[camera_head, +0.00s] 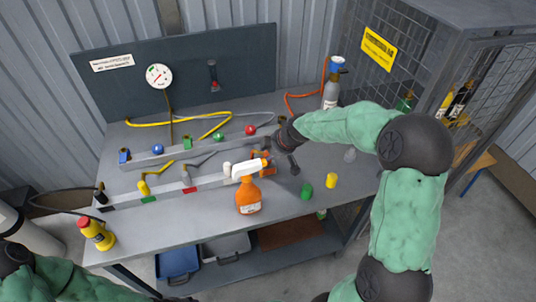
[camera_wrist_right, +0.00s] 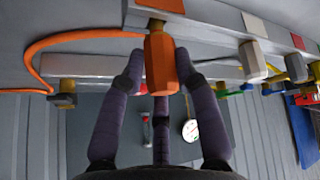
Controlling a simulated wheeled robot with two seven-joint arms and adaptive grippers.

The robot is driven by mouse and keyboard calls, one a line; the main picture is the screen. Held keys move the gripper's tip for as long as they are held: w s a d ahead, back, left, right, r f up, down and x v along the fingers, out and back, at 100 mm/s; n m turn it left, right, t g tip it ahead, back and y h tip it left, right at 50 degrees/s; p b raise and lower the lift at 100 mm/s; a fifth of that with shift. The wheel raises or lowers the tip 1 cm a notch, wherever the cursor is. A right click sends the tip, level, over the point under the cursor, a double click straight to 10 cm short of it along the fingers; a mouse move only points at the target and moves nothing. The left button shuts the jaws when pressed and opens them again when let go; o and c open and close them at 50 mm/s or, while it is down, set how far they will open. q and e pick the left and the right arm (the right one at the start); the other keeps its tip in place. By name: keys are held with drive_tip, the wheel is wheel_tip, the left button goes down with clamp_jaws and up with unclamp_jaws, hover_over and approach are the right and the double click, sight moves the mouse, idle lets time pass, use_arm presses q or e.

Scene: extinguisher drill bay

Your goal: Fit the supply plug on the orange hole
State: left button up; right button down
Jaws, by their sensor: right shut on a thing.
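My right gripper (camera_wrist_right: 158,82) is shut on an orange plug (camera_wrist_right: 161,62), with a finger on each side of it. In the right wrist view the plug's brass-coloured end points up at the grey rail, just below an orange mark (camera_wrist_right: 160,5). The end meets or nearly meets the rail; I cannot tell whether it is seated, and the hole itself is hidden. In the head view the right gripper (camera_head: 277,158) is over the right part of the front rail (camera_head: 165,193), partly behind a spray bottle. My left gripper is not in view.
An orange spray bottle (camera_head: 248,196) stands in front of the rail. Green (camera_head: 307,191) and yellow (camera_head: 331,180) caps stand to its right. A grey plug (camera_wrist_right: 252,62) sits beside the held plug. An orange hose (camera_wrist_right: 75,39) curves at left in the wrist view.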

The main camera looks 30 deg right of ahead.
drive_tip(key=shift+f+b, duration=0.75)
idle(0.4)
drive_tip(key=c, duration=0.8)
unclamp_jaws()
drive_tip(key=shift+c, duration=0.2)
drive_tip(key=shift+r, duration=0.1)
